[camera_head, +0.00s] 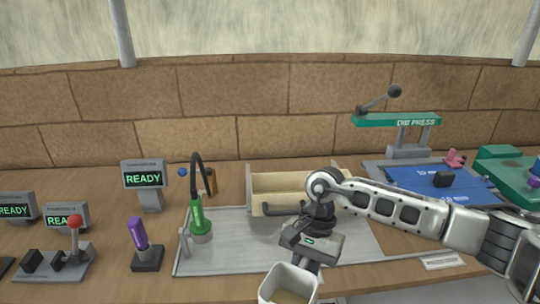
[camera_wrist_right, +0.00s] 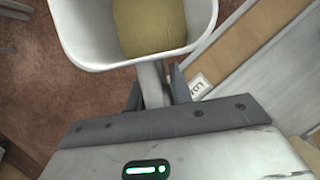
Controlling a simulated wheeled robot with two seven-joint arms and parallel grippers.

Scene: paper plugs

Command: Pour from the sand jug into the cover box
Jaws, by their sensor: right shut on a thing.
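The sand jug (camera_head: 284,277) is a white, open-topped container with tan sand inside, at the bottom middle of the head view. It also shows at the top of the right wrist view (camera_wrist_right: 85,40). My right gripper (camera_head: 304,262) is shut on the jug at its side. The jug's lower part is cut off by the frame edge. A cream open box (camera_head: 283,183), likely the cover box, stands on the tray behind the gripper, apart from the jug. My right arm hides its right front part. My left gripper is not in view.
The grey tray (camera_head: 235,262) lies under the box. A green tool with a black hose (camera_head: 197,215) stands at its left end. A purple-handled device (camera_head: 139,235) and READY screens (camera_head: 143,179) are farther left. A green press (camera_head: 396,120) and blue mat (camera_head: 432,186) are at right.

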